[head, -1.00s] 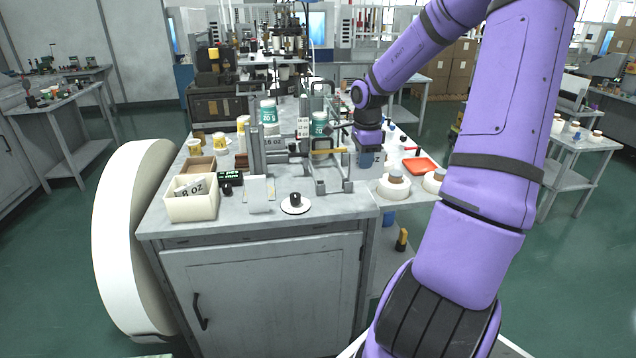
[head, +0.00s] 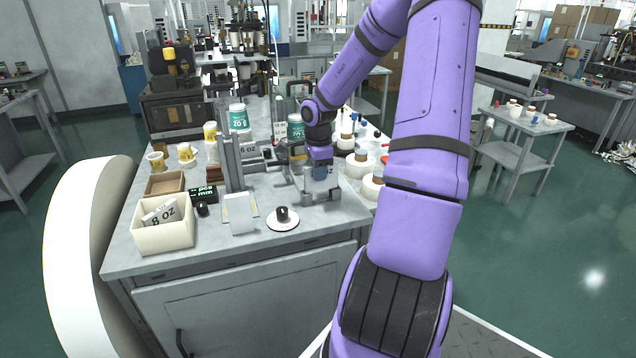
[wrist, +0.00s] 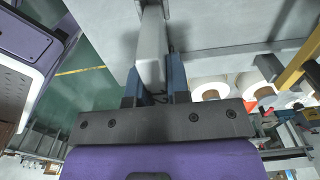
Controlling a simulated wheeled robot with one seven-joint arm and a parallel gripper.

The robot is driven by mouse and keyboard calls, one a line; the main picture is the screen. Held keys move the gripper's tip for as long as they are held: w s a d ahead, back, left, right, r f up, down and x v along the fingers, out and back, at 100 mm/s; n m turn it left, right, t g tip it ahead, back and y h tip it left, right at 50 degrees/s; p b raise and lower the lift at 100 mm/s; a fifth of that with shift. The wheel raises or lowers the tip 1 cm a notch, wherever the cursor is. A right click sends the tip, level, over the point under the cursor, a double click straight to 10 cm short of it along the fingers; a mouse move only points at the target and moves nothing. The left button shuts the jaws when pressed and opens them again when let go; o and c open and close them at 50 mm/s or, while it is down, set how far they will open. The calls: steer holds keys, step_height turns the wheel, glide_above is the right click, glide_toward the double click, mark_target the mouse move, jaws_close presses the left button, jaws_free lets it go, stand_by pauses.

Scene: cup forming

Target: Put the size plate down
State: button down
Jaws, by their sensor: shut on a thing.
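My gripper (head: 321,192) is low over the table's right front part, and its fingers are mostly hidden behind my wrist in the head view. In the wrist view the two blue-grey fingers (wrist: 155,90) are shut on a pale grey piece (wrist: 151,48), seen nearly edge-on, which I take to be the size plate. No lettering shows on it. Its far end is close to the grey tabletop (wrist: 210,25); I cannot tell if it touches. A plate marked 6 OZ (head: 249,149) is on the grey fixture (head: 232,160). Another, marked 8 OZ (head: 160,213), lies in the cream bin (head: 165,240).
A white disc with a black knob (head: 283,226) lies left of my gripper. White rolls (head: 371,188) stand close on the right. A pale stand (head: 239,212) is near the front edge. A green-labelled tub (head: 239,120) stands farther back. The strip at the front right is clear.

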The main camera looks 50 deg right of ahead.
mark_target(319, 190)
steer(key=shift+f, duration=1.7)
steer(key=c, duration=1.1)
jaws_free()
steer(key=shift+f, duration=0.15)
